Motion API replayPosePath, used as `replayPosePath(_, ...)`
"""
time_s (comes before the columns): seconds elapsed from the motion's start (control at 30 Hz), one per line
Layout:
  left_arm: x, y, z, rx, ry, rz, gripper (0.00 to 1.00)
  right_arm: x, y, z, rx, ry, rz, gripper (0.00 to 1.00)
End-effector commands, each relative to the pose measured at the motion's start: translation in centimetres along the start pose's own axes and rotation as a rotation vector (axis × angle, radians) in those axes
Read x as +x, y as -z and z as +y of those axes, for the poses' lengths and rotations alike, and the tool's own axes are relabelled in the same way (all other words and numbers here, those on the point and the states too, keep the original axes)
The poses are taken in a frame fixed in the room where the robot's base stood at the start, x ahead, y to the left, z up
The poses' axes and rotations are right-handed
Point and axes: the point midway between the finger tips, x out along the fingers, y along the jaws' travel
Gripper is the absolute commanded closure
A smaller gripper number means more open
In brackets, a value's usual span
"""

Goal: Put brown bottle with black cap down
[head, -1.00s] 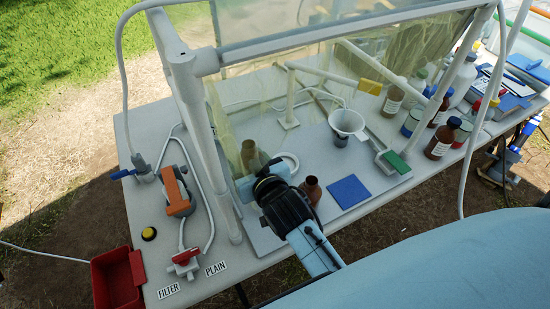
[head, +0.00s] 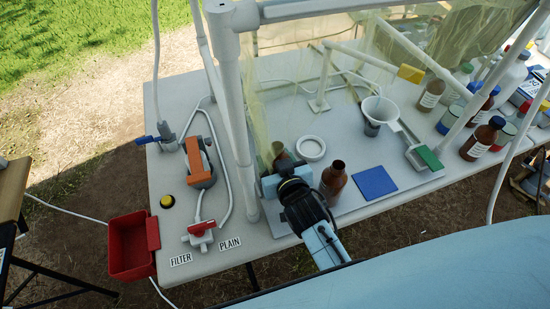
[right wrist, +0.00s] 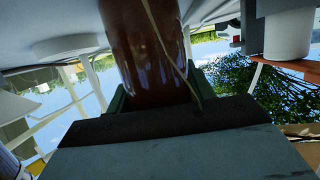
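My right gripper (head: 276,182) is low over the left part of the grey board, its arm coming in from the bottom. It is shut on a brown bottle (right wrist: 148,50), which fills the space between its fingers in the right wrist view. In the head view only the upper part of this bottle (head: 280,151) shows behind the gripper, near a yellowish clear sheet. I cannot tell if it has a cap, or if its base touches the board. A second brown bottle (head: 334,181) stands upright just right of the gripper. My left gripper is not in view.
A white ring (head: 310,148) lies behind the gripper, and a blue square pad (head: 374,182) lies right of the second bottle. A frame post (head: 232,110) rises close on the left. A funnel (head: 378,110) and several bottles stand farther right.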

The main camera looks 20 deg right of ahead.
Motion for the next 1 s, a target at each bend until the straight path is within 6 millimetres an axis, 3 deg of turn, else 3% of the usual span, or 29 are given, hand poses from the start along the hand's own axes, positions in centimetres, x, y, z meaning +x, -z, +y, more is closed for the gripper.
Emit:
replayPosePath(0.03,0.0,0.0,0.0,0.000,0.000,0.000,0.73,0.0,0.0,0.0,0.000,0.000,-0.001,0.41)
replayPosePath(0.17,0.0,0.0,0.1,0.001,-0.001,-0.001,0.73,0.0,0.0,0.0,0.000,0.000,-0.001,0.26)
replayPosePath(0.53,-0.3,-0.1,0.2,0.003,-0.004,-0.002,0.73,-0.4,0.3,0.0,0.000,0.000,-0.002,0.26)
replayPosePath(0.67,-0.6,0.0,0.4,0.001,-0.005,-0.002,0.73,-2.3,0.2,0.0,0.001,0.000,-0.004,0.26)
replayPosePath(1.0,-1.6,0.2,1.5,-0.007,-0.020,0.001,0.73,-9.2,0.3,0.0,0.001,-0.001,-0.003,0.26)
